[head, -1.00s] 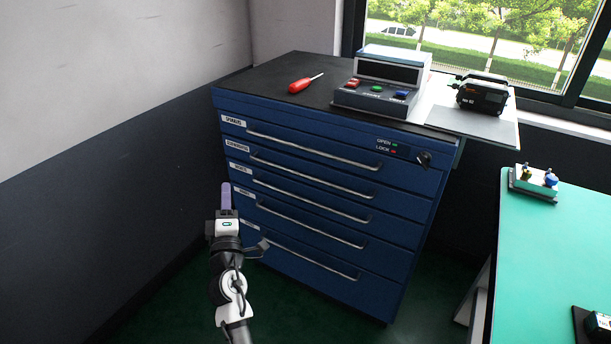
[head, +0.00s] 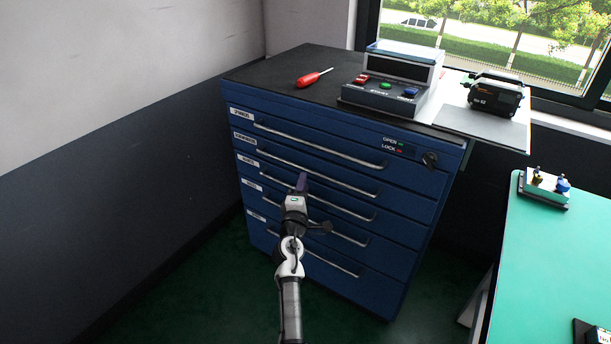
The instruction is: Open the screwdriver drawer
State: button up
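A blue drawer cabinet (head: 345,235) stands against the wall with several shut drawers, each with a long metal bar handle. The second drawer from the top (head: 400,198) carries a long label (head: 244,139) that may read screwdrivers; the print is too small to be sure. Its handle (head: 340,182) is partly in line with my gripper.
A key lock (head: 430,160) with OPEN and LOCK lamps sits at the top right of the cabinet. On top lie a red screwdriver (head: 312,78), a control box (head: 397,85) and a black device (head: 495,97). A green table (head: 555,270) stands at the right.

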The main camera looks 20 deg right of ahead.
jog(key=shift+x, duration=2)
grip_shut()
